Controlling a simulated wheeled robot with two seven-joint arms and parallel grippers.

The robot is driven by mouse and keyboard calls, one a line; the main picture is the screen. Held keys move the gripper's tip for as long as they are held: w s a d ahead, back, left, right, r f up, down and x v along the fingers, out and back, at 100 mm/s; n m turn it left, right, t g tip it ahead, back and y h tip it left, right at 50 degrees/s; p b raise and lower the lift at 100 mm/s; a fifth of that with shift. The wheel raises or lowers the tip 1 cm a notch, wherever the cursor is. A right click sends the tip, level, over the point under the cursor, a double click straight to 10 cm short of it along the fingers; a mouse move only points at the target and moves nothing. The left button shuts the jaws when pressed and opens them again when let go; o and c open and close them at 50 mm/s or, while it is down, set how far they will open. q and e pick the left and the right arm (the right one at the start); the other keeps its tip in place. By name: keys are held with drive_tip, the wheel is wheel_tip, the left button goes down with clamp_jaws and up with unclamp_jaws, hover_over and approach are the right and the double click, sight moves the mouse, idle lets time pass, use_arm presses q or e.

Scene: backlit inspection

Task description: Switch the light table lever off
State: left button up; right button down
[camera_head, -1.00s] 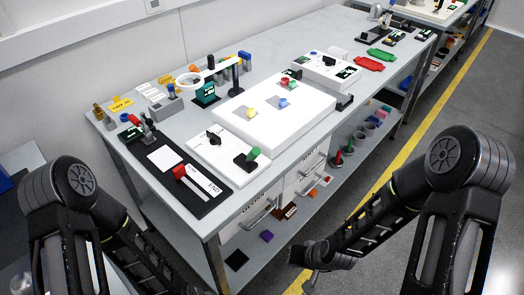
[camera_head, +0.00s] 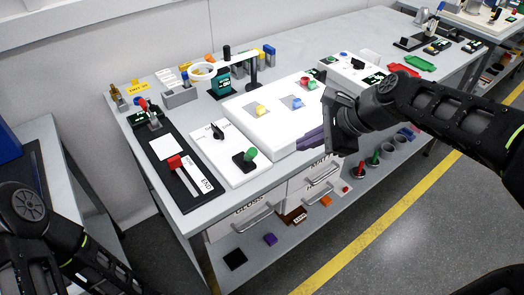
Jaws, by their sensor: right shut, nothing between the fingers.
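The light table (camera_head: 240,110) is a bright white slab in the middle of the bench, with small coloured pieces on it. A white panel (camera_head: 235,175) at its near left carries a black knob (camera_head: 217,131) and a green-tipped lever (camera_head: 248,155). Another white box (camera_head: 340,72) behind the slab has a dark knob (camera_head: 358,61). I cannot tell which control is the light table lever. My right gripper (camera_head: 303,142) is shut and empty, over the slab's near right edge and apart from the green-tipped lever. My left arm shows at lower left; its gripper is out of view.
A black slide board (camera_head: 185,192) with a red handle (camera_head: 175,162) lies at the bench's near left. Drawers (camera_head: 262,208) and a shelf with loose pieces are below. The floor at right is clear.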

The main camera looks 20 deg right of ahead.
sight(249, 156)
drive_tip(key=shift+d, duration=0.15)
drive_tip(key=shift+f, duration=0.1)
drive_tip(key=w+a+f, duration=0.1)
drive_tip(key=a+f, duration=0.1)
drive_tip(key=w+a+f+p, duration=0.1)
drive_tip(key=w+a+f, duration=0.1)
drive_tip(key=a, duration=0.1)
drive_tip(key=w+a+f, duration=0.2)
drive_tip(key=shift+w+a+f, duration=0.15)
drive_tip(key=shift+f, duration=0.15)
drive_tip(key=shift+w+a+p, duration=0.1)
drive_tip(key=shift+a+p, duration=0.2)
drive_tip(key=shift+a, duration=0.05)
drive_tip(key=shift+r, duration=0.1)
